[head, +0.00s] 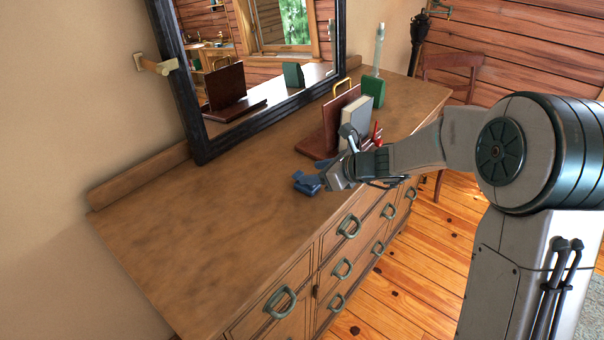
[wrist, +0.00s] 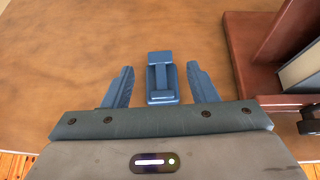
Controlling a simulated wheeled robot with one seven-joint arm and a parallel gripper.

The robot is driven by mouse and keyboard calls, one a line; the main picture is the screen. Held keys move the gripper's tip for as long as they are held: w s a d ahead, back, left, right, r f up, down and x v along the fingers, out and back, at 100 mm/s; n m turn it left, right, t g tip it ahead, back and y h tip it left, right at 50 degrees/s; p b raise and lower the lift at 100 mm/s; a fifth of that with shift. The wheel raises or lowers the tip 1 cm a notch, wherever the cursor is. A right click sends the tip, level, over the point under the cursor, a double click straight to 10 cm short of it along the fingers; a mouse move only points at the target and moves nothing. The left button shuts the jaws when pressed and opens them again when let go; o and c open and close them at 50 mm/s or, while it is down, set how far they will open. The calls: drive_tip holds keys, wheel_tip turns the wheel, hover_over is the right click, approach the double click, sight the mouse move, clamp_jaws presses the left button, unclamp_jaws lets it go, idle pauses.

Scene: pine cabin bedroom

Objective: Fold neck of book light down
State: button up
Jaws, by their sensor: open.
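The book light (wrist: 161,78) is a small blue piece on the wooden dresser top, with a frame-like base, a narrow neck and a wider block at its far end. In the wrist view it lies between the two blue fingers of my gripper (wrist: 160,67), with a gap on each side. The fingers are open and do not touch it. From above I cannot tell how far its neck is raised. In the head view my gripper (head: 312,184) is low over the dresser near its front edge, where the blue fingers and light blend together.
A dark red bookend (head: 325,140) holding a pale book (head: 355,122) stands just right of my gripper; it also shows in the wrist view (wrist: 248,60). A green block (head: 373,91) is behind. A mirror (head: 255,60) lines the wall. The dresser's left part (head: 185,215) is clear.

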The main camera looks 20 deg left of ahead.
drive_tip(key=v, duration=0.7)
